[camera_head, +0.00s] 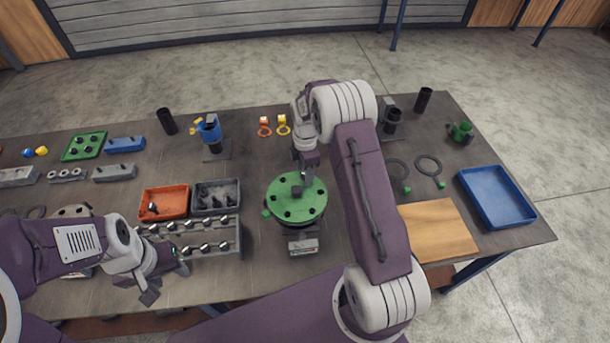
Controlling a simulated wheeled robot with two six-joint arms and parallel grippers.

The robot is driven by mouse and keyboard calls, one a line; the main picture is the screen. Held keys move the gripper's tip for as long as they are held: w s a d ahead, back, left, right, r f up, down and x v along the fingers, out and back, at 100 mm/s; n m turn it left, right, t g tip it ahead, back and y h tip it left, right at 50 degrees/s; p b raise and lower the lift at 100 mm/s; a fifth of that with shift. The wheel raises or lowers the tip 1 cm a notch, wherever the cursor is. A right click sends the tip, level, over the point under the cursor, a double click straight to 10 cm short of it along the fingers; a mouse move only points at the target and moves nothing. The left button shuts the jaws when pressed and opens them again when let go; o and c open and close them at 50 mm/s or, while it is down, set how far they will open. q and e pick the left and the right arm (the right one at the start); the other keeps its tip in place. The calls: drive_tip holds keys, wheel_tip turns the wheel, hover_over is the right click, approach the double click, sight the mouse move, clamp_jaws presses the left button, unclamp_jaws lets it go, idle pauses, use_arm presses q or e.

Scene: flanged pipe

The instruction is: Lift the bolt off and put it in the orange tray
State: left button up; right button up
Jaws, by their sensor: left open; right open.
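The green flange (290,208) sits on a dark stand in the middle of the table, with several dark bolt spots around its face. My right gripper (298,192) is open and points down at the flange's upper part. Its fingers cover part of the flange, and I cannot tell whether a bolt is between them. The orange tray (176,190) lies left of the flange and holds at least one small metal piece (152,207). My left gripper (164,278) is open and empty at the table's front left, in front of a bolt rack.
A grey tray (232,184) with small parts adjoins the orange one. The metal rack (222,250) holds a row of bolts in front. A blue tray (498,197) and wooden board (438,230) lie right. A blue-topped fixture (210,132) stands behind the grey tray.

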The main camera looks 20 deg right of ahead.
drive_tip(key=shift+w+f, duration=0.15)
drive_tip(key=shift+w, duration=0.05)
drive_tip(key=shift+c, duration=0.6)
drive_tip(key=shift+s, duration=0.2)
clamp_jaws()
drive_tip(key=shift+w+r, duration=0.15)
drive_tip(key=shift+r, duration=0.05)
drive_tip(key=shift+r, duration=0.3)
wheel_tip(320, 180, up, 3)
drive_tip(key=shift+f+b, duration=0.15)
drive_tip(key=shift+b, duration=0.55)
drive_tip(key=s+d+r+b, duration=0.2)
drive_tip(key=s+d+r, duration=0.5)
drive_tip(key=s+d, duration=0.1)
drive_tip(key=shift+s+r+b, duration=0.3)
drive_tip(key=shift+s+b, duration=0.05)
drive_tip(key=shift+s, duration=0.05)
